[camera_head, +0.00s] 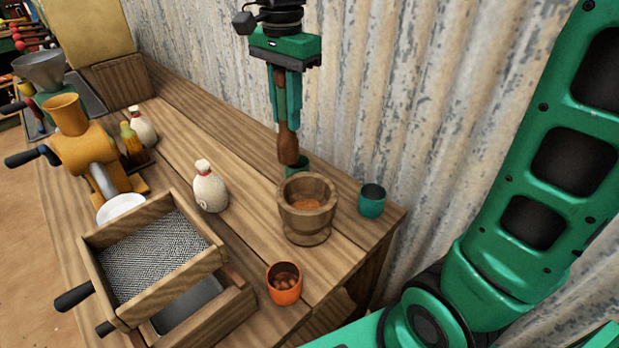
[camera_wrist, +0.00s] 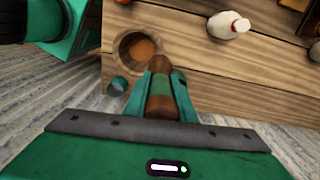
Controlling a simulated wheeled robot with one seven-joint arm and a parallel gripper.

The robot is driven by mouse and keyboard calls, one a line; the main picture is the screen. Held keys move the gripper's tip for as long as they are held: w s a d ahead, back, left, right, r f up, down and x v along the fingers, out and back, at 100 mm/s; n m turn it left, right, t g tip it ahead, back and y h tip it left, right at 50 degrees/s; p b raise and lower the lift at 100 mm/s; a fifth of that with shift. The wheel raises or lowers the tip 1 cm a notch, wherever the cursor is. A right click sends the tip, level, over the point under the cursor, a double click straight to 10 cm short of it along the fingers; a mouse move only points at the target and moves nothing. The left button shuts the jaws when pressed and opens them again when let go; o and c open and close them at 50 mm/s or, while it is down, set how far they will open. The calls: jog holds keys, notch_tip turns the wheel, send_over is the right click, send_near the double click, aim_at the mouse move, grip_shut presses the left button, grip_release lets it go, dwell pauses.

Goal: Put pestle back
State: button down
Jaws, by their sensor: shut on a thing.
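My gripper (camera_head: 287,108) is shut on the wooden pestle (camera_head: 288,145) and holds it upright, its thick end down. The pestle hangs just behind the rim of the wooden mortar (camera_head: 306,231), above the table. The mortar stands upright and has orange-brown powder (camera_head: 306,203) inside. In the wrist view the pestle (camera_wrist: 160,84) sits between the fingers of my gripper (camera_wrist: 162,85), with the mortar (camera_wrist: 124,60) beyond it to the left.
A green cup (camera_head: 371,203) stands right of the mortar, and another green cup (camera_head: 297,168) is partly hidden behind it. An orange cup (camera_head: 284,290) with brown balls is in front. A white bottle (camera_head: 210,190) and a wooden sieve box (camera_head: 215,262) are left. A corrugated wall (camera_head: 385,95) rises behind.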

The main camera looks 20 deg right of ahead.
jog(key=shift+d, duration=0.2)
jog(key=shift+w, duration=0.1)
jog(key=w+d+f+m, duration=0.5)
jog(key=w+f, duration=0.2)
jog(key=w, duration=0.4)
notch_tip(320, 180, down, 10)
jog(key=shift+d, duration=0.3)
jog(key=c, duration=1.5)
grip_release()
